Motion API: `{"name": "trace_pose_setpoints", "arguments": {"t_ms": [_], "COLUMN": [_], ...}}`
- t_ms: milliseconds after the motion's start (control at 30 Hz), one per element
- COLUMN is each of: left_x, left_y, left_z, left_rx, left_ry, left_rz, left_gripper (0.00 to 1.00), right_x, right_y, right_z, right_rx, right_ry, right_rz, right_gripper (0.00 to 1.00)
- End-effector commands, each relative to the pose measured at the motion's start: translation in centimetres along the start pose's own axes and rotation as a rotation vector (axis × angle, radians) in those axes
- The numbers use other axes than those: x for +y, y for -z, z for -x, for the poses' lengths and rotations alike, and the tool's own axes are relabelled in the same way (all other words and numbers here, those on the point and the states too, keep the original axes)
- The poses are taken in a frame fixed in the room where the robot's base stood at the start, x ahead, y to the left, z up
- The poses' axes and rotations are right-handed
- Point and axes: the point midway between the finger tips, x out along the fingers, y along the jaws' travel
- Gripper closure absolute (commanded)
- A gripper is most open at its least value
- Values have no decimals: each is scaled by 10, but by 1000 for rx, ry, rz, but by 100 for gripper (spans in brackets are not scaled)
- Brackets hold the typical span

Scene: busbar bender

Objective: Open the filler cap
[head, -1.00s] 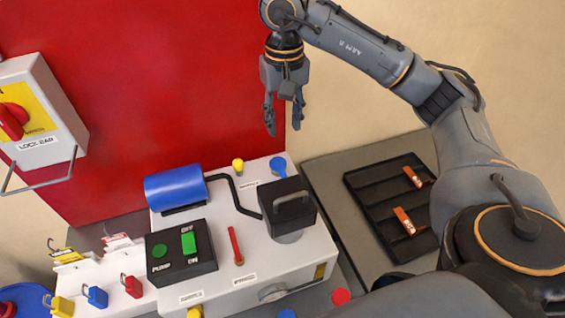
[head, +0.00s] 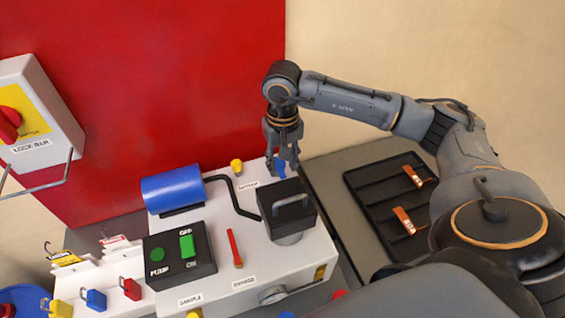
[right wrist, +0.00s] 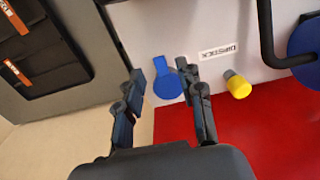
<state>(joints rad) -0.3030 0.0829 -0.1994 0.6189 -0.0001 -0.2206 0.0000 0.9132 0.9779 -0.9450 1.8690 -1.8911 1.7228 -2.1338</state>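My right gripper (head: 283,165) points down over the back right corner of the white machine (head: 290,253). In the right wrist view its two fingers (right wrist: 160,75) are apart, with nothing held. A flat round blue piece with a short tab (right wrist: 167,82) shows between the fingertips; contact is not visible. In the head view the blue piece (head: 280,167) is partly hidden by the fingers. A yellow knob (right wrist: 238,85) stands beside it, also in the head view (head: 236,166). A label reading DIPSTICK (right wrist: 218,51) lies near both. No part is marked as filler cap. My left gripper is out of view.
A blue cylinder (head: 173,188), a bent black pipe (head: 232,190) and a black block with a handle (head: 287,205) stand close by. A black tray (head: 375,195) with orange-marked pieces lies right. A red panel (head: 150,90) rises behind.

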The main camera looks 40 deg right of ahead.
Motion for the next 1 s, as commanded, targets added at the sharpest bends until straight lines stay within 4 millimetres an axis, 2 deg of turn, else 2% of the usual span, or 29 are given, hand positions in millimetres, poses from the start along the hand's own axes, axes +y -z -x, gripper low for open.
{"name": "trace_pose_setpoints", "arguments": {"t_ms": [200, 467, 500, 667, 700, 1000], "left_x": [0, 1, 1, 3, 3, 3], "left_y": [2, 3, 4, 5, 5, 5], "left_z": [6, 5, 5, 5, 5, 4], "left_rx": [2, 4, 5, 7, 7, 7], "left_ry": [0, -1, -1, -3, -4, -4], "left_rz": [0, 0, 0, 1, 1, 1], "left_gripper": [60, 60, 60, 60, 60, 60], "right_x": [0, 0, 0, 0, 0, 0], "right_y": [0, 0, 0, 0, 0, 1], "right_z": [-17, -20, -20, -19, -19, -19], "right_rx": [-2, 0, 0, 0, 0, -8], "right_ry": [0, 0, 0, 1, 0, 0], "right_rz": [1, 1, 1, 1, 1, 0], "right_gripper": [62, 62, 64, 97, 100, 100]}}
